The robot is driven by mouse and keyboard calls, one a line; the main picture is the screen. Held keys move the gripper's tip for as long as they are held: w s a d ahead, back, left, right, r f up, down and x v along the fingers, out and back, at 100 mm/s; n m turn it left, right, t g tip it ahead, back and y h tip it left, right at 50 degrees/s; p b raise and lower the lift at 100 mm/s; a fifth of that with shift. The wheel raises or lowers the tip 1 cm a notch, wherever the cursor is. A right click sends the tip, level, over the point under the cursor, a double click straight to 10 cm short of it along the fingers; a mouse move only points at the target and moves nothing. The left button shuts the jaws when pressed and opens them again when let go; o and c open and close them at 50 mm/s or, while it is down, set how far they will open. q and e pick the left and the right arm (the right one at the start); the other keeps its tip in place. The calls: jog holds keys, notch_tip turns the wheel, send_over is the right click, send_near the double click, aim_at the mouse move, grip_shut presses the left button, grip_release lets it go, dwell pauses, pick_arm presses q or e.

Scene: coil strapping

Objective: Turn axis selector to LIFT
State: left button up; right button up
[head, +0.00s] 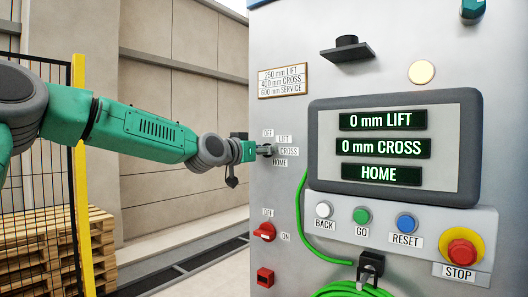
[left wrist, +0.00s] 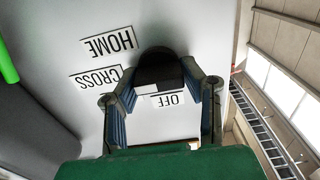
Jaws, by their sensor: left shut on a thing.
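The axis selector is a dark knob (left wrist: 160,68) on the grey cabinet front, seen close up in the left wrist view. My left gripper (head: 262,150) reaches it from the left in the head view and mostly covers it. In the left wrist view the two fingers of my left gripper (left wrist: 166,88) are shut on the knob from both sides. Labels HOME (left wrist: 107,43), CROSS (left wrist: 97,79) and OFF (left wrist: 168,100) show upside down there; LIFT (head: 285,139) shows in the head view. Which label the knob points at cannot be told. My right gripper is not in view.
A display (head: 395,148) reads 0 mm LIFT, 0 mm CROSS and HOME. Below it are BACK, GO and RESET buttons and a red STOP button (head: 461,252). A red OFF/ON switch (head: 265,231) sits under the selector. A green cable (head: 306,220) hangs beside it.

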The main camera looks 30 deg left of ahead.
pick_arm(q)
jog(key=shift+a+f+n+b, duration=0.15)
jog(key=shift+f+n+b, duration=0.2)
jog(key=shift+n, duration=0.45)
jog(key=n+b, duration=0.1)
jog(key=n, duration=0.2)
jog(key=shift+f+n+b, duration=0.1)
jog(key=shift+n+b, duration=0.65)
jog(key=shift+n, duration=1.25)
jog(key=o, duration=1.2)
jog(key=shift+c, duration=0.2)
jog(key=shift+a, duration=0.15)
